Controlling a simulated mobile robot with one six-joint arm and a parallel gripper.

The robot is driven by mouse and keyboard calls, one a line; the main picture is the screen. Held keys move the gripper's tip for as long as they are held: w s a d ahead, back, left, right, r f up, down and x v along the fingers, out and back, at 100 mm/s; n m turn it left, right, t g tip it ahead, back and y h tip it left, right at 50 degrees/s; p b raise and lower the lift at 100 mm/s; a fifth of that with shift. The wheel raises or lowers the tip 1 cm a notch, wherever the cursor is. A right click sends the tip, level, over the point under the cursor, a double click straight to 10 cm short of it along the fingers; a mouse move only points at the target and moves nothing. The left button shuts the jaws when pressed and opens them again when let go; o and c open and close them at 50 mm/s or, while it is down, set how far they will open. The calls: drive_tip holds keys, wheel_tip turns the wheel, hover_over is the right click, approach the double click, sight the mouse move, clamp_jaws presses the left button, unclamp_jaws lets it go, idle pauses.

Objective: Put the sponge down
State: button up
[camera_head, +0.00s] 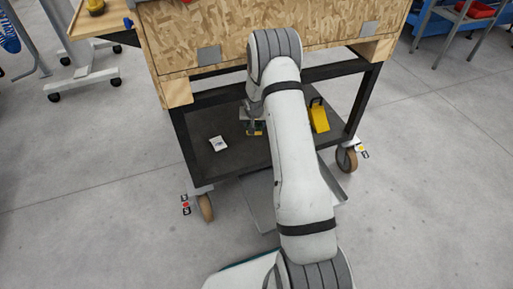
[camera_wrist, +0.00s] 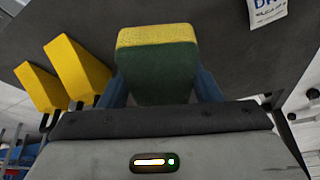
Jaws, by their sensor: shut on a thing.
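The sponge (camera_wrist: 157,62) is yellow on one face and dark green on the broad side, and it stands between the fingers of my gripper (camera_wrist: 160,88) in the wrist view. My gripper is shut on it, with a blue finger on either side. In the head view the sponge (camera_head: 256,128) is small and partly hidden by my arm. It shows over the dark lower shelf (camera_head: 225,169) of the cart. I cannot tell whether the sponge touches the shelf.
A yellow block-like object (camera_head: 319,116) stands on the shelf right of my arm. A white printed packet (camera_head: 218,143) lies to the left. The wooden top (camera_head: 200,35) overhangs the shelf, and black legs frame it. Bare shelf lies around the packet.

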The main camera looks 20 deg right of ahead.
drive_tip(key=shift+w+d+f, duration=0.1)
drive_tip(key=shift+w+f, duration=0.1)
drive_tip(key=shift+f, duration=0.3)
drive_tip(key=b, duration=0.3)
hover_over(256, 142)
drive_tip(key=f, duration=0.5)
drive_tip(key=shift+s+a+f, duration=0.15)
drive_tip(key=shift+s+a, duration=0.15)
drive_tip(key=shift+s, duration=0.1)
wheel_tip(256, 142, down, 4)
drive_tip(key=shift+f+b, duration=0.2)
drive_tip(key=shift+b, duration=0.95)
drive_tip(key=shift+s+f+b, duration=0.1)
drive_tip(key=shift+f+b, duration=0.25)
